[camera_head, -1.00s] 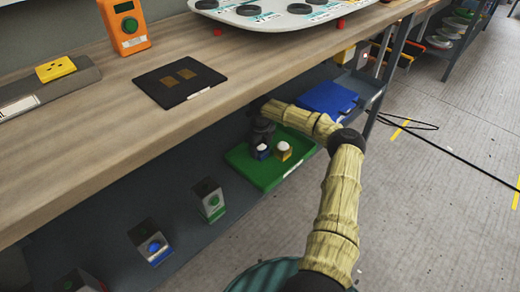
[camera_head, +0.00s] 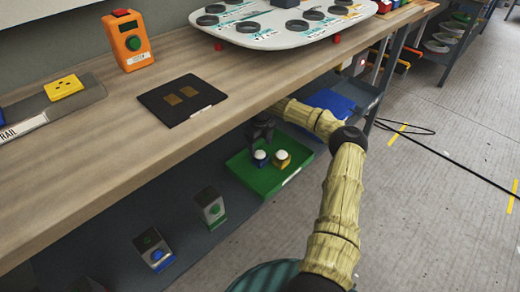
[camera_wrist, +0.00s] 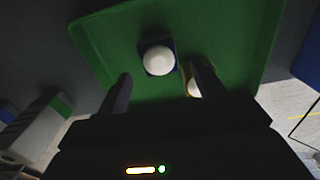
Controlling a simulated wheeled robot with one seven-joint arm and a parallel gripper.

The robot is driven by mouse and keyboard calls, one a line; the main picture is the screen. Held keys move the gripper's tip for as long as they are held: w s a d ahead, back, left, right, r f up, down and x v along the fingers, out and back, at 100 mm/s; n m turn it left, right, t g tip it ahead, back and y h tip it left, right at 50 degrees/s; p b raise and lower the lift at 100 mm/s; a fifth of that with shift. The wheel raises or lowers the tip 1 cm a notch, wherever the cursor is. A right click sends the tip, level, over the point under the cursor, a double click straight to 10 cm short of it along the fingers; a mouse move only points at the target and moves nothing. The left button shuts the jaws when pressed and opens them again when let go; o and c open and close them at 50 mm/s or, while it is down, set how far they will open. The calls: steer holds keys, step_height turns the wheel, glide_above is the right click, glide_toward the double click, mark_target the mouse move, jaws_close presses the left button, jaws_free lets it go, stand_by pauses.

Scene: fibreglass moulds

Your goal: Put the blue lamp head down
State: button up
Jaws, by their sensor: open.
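The blue lamp head (camera_head: 260,158), a small blue block with a white dome, stands upright in the green tray (camera_head: 243,176) on the lower shelf. It also shows in the wrist view (camera_wrist: 158,59), just beyond and between my fingertips. My gripper (camera_head: 261,135) is above it in the head view. In the wrist view my gripper (camera_wrist: 162,84) has its two fingers apart with nothing held between them. A yellow lamp head (camera_head: 282,159) with a white dome stands to the right of the blue one, and my right finger partly hides it in the wrist view.
The wooden bench top (camera_head: 120,125) overhangs the lower shelf. A black pad (camera_head: 181,99) and an orange box (camera_head: 129,41) are on the bench. Grey boxes (camera_head: 210,207) stand on the shelf left of the tray. A blue tray (camera_head: 335,101) lies behind my arm.

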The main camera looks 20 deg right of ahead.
mark_target(259, 153)
step_height(259, 153, up, 6)
steer(key=p, duration=0.2)
steer(key=shift+a+f+p, duration=0.1)
steer(key=shift+f+p, duration=0.1)
steer(key=shift+p, duration=0.15)
steer(key=shift+w, duration=0.1)
stand_by(0.3)
